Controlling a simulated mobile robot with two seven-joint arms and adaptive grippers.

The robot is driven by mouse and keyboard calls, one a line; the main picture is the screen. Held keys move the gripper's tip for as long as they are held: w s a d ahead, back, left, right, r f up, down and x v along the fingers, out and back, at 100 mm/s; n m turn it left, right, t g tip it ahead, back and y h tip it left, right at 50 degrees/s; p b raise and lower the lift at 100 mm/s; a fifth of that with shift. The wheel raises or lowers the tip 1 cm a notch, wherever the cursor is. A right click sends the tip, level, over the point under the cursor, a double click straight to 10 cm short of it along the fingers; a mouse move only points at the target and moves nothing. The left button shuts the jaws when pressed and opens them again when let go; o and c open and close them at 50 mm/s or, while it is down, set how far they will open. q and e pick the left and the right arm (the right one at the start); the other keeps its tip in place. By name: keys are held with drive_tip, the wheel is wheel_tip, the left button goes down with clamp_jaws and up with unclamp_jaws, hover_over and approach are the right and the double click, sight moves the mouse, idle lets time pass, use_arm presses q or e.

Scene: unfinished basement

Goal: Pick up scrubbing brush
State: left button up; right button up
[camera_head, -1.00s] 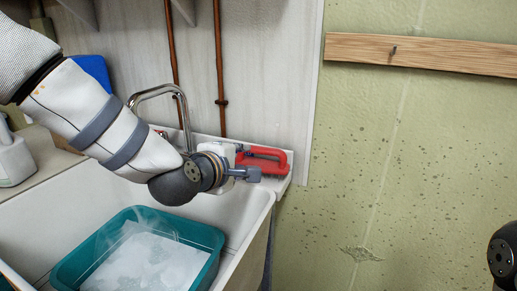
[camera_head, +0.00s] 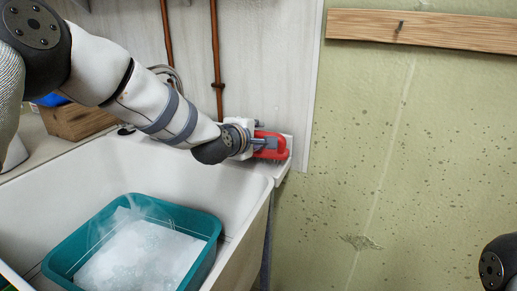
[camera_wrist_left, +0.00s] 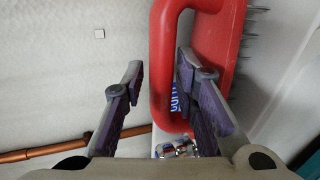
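The red scrubbing brush (camera_head: 281,143) is at the right back corner of the sink ledge, partly hidden by my left gripper (camera_head: 263,144). In the left wrist view the brush (camera_wrist_left: 222,50) shows its red handle loop, with bristles along the right edge. My left gripper (camera_wrist_left: 159,62) is open there. Its fingers are on either side of the handle bar, the right one in the gap between handle and brush body. I see no clear contact. My right gripper is out of view; only a dark part of my right arm shows at lower right.
A white sink (camera_head: 238,190) holds a teal tub (camera_head: 212,232) of soapy water. A faucet (camera_head: 167,72) stands behind my left arm. Copper pipes (camera_head: 216,60) run down the wall. A wooden box (camera_head: 75,122) sits at left. The green wall (camera_head: 400,150) bounds the right.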

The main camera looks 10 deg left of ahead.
use_arm(q)
clamp_jaws()
